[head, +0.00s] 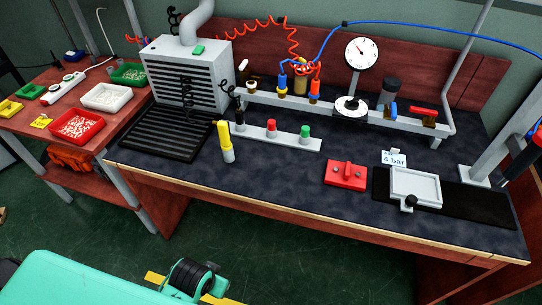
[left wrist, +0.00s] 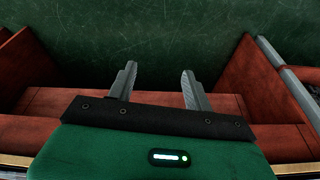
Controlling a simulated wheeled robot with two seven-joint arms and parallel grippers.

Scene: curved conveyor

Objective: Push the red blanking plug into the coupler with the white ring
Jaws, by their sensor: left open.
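A small red plug (head: 271,128) with a pale lower part stands on a light grey rail (head: 288,138) on the dark bench top. A green plug (head: 305,131) stands to its right on the same rail. Upright couplers stand along a raised grey bar behind, with blue (head: 282,85) and orange (head: 314,90) hose fittings on two of them. My left gripper (left wrist: 160,85) is open and empty in the left wrist view, over reddish bench panels and green floor, away from the plugs. My right gripper is not in view.
A yellow-topped cylinder (head: 225,142) stands in front of the rail's left end. A pressure gauge (head: 361,54), a red block (head: 346,175) and a white tray (head: 415,187) are farther right. A grey vented box (head: 188,75) stands left. The front middle of the bench is clear.

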